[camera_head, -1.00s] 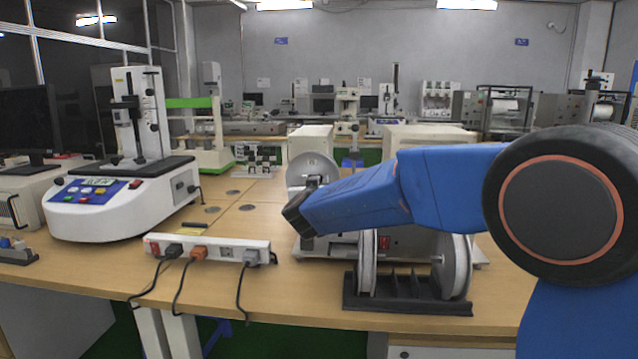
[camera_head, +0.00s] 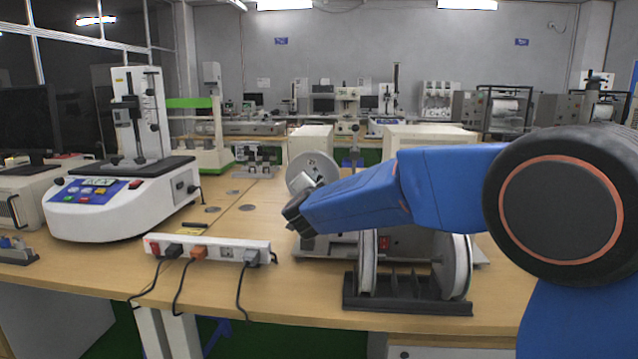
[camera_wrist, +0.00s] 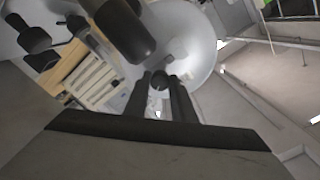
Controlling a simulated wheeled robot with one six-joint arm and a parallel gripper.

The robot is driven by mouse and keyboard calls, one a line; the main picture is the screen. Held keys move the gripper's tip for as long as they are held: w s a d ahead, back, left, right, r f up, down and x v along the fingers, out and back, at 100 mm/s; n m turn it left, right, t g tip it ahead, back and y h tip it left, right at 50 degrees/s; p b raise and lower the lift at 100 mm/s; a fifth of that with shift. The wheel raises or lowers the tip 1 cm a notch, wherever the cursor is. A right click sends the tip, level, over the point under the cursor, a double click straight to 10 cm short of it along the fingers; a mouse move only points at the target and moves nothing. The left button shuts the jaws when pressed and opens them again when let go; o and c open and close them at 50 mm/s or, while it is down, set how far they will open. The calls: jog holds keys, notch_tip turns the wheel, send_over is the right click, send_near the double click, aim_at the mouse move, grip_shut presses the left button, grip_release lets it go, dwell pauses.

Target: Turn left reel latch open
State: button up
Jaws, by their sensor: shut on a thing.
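The left reel is a pale round disc (camera_head: 309,168) standing upright on a machine at the table's middle; the same pale disc (camera_wrist: 195,40) fills the upper part of the wrist view. A small dark latch (camera_wrist: 160,80) shows in front of the disc. My gripper (camera_wrist: 160,84) has its two dark fingers on either side of the latch, shut on it. In the head view my gripper (camera_head: 317,182) is small and partly hidden by my wrist, so the latch's angle cannot be told there.
A white power strip (camera_head: 207,248) with plugs and cables lies at the table's front edge. A black stand with two pale reels (camera_head: 455,268) is below my arm. A white test machine (camera_head: 125,205) stands at the left.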

jog(key=m, duration=0.6)
jog(key=shift+m, duration=0.4)
dwell(0.3)
jog(key=o, duration=1.1)
jog(key=shift+c, duration=0.2)
jog(key=shift+s, duration=0.15)
jog(key=s, duration=1.7)
jog(key=shift+a, duration=0.3)
jog(key=shift+s, duration=0.2)
